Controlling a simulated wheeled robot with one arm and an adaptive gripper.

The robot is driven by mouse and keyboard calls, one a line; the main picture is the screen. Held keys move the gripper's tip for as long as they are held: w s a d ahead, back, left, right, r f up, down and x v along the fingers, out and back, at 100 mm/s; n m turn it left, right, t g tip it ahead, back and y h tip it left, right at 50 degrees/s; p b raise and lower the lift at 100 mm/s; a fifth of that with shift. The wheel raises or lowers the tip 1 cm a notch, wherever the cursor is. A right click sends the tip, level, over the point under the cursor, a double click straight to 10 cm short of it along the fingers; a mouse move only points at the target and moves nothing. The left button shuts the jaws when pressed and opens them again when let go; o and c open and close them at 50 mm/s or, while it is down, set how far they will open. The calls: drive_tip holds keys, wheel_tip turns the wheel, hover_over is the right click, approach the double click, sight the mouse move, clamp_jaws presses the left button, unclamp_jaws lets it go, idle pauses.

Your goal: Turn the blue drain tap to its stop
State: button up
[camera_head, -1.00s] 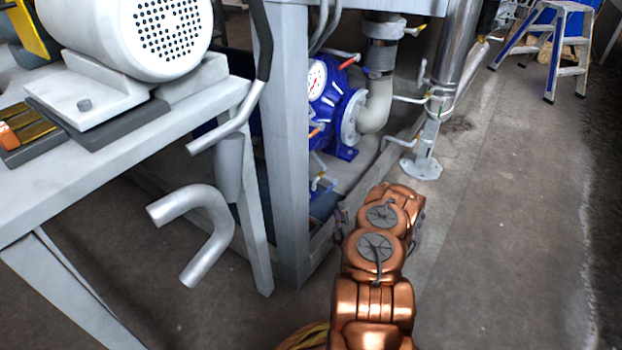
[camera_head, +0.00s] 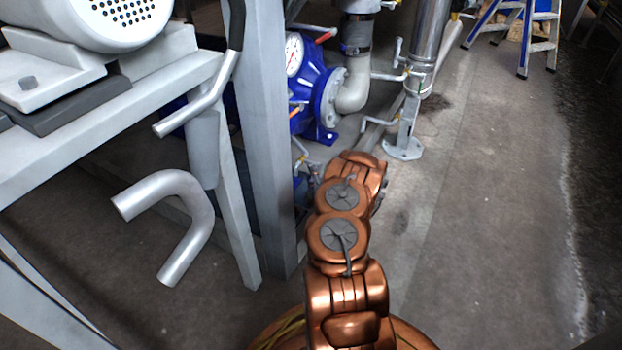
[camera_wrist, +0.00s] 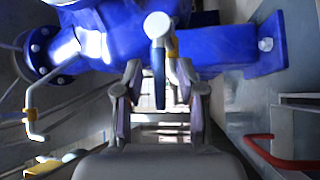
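The blue drain tap (camera_wrist: 159,82) shows in the wrist view as a narrow blue lever below a pale rounded stem, with a yellow part beside it. My gripper (camera_wrist: 160,98) is open. Its two fingers stand on the left and right of the lever, with a visible gap on both sides. I cannot tell how deep the lever sits between them. Behind it is the blue pump body (camera_wrist: 225,45). The pump also shows in the head view (camera_head: 317,90). There, my copper arm hides my gripper, and I cannot make out the tap.
A grey frame post (camera_head: 264,150) stands close left of my arm. A bent grey pipe (camera_head: 190,200) sticks out beside it. In the wrist view, a pale bent lever (camera_wrist: 32,112) is at left and a red handle (camera_wrist: 280,155) at lower right. Floor at right (camera_head: 480,220) is clear.

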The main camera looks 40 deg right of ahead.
drive_tip(key=shift+c, duration=0.3)
clamp_jaws()
idle(0.4)
